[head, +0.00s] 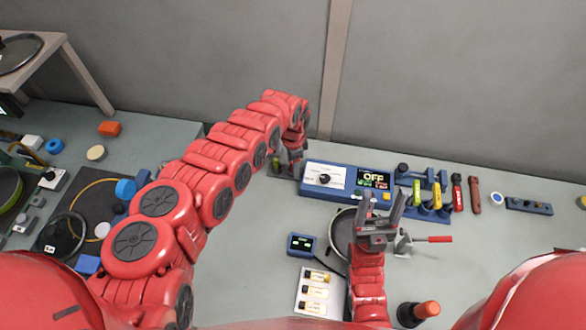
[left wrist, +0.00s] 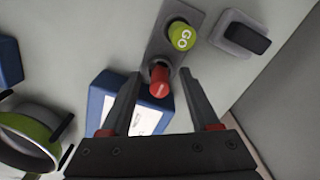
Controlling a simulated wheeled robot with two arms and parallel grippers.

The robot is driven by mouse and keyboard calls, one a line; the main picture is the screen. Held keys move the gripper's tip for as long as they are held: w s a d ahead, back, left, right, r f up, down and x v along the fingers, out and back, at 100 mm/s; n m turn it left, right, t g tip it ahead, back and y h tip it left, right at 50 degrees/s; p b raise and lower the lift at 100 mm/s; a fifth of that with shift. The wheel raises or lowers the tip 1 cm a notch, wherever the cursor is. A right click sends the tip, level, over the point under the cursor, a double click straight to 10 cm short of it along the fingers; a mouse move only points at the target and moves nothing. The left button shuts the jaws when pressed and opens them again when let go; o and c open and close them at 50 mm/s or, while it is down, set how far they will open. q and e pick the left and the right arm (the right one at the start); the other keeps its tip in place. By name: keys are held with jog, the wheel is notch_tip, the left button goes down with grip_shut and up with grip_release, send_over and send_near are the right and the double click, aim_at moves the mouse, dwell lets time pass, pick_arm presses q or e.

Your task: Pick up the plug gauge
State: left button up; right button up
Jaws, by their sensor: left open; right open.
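I cannot tell for sure which thing is the plug gauge. In the left wrist view, a green cap marked GO (left wrist: 181,37) and a red cap (left wrist: 160,80) sit on a grey plate (left wrist: 158,45). My left gripper (left wrist: 158,88) is open, with the red cap between its fingertips in the picture; contact cannot be told. In the head view my left gripper (head: 294,165) is low at the left end of the blue tester (head: 325,178) and mostly hides the plate.
A blue rack (head: 428,211) with yellow and green-handled tools stands right of the tester. A red-handled tool (head: 432,239), a small blue display (head: 301,244) and a tray (head: 302,303) lie nearby. The wall closes off the back.

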pick_arm(q)
grip_shut()
